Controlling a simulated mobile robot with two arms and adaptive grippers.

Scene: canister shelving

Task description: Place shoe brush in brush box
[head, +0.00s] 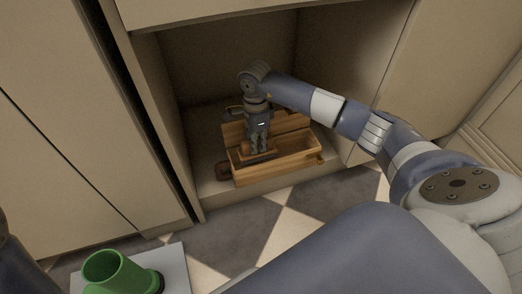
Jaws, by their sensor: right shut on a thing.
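The brush box (275,170) is an open wooden box standing on the floor of the low cabinet compartment. My right gripper (259,148) points down over the left part of the box, shut on what looks like the wooden shoe brush (258,157). The brush is small here and mostly covered by the fingers. It appears within the box's outline, but I cannot tell whether it touches the bottom. My left gripper is not in view.
The compartment's side walls and top edge (215,18) closely frame my right arm. A green cylindrical thing (113,272) stands on a pale surface at the lower left.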

